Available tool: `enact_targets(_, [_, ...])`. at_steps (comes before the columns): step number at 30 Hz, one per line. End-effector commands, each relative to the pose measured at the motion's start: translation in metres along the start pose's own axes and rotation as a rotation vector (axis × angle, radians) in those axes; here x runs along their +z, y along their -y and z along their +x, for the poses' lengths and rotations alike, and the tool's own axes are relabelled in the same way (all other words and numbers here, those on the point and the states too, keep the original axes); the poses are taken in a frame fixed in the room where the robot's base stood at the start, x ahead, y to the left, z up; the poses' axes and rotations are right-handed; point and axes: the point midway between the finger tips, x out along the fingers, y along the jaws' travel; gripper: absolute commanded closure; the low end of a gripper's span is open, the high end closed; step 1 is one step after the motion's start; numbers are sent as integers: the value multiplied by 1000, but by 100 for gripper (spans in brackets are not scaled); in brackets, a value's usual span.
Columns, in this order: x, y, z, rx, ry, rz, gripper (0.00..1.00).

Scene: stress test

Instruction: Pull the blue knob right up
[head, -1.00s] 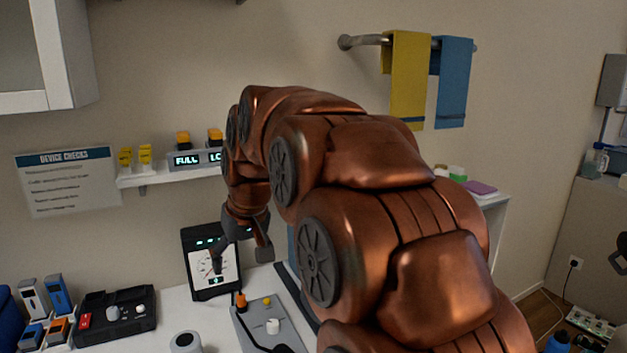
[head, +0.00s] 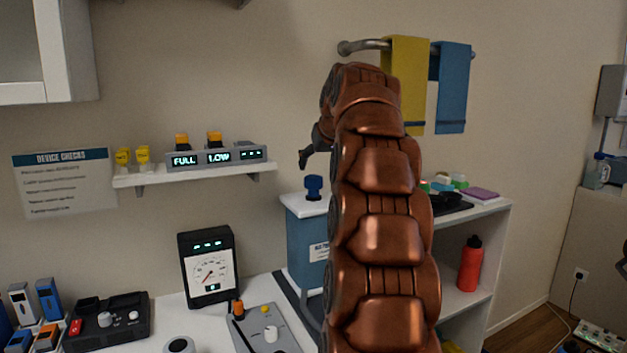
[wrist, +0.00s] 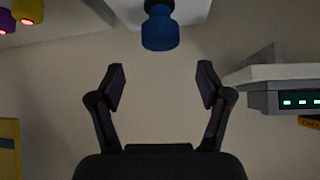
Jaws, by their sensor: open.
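The blue knob (head: 313,187) stands up from the white lid of a blue box (head: 305,245) in the head view. It also shows in the wrist view (wrist: 158,29), at the top, past my fingertips. My gripper (wrist: 161,80) is open and empty, its two fingers apart, with the knob beyond the gap between them and not touching. In the head view my gripper (head: 308,156) is small and partly hidden by my arm, just above the knob. My arm also hides the box's right side.
A shelf (head: 190,175) with lit displays (head: 217,157) is on the wall to the left. A gauge (head: 209,266) and a grey panel (head: 265,330) with an orange knob stand left of the box. A red bottle (head: 470,264) is on a lower shelf at right. Towels (head: 404,85) hang above.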

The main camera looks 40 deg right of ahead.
Motion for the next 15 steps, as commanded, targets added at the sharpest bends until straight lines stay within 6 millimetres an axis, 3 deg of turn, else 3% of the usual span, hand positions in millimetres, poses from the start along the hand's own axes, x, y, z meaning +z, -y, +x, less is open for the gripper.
enact_targets(5, [0, 0, 14, 0, 2, -1, 22])
enact_targets(15, [1, 0, 63, -1, 4, 0, 22])
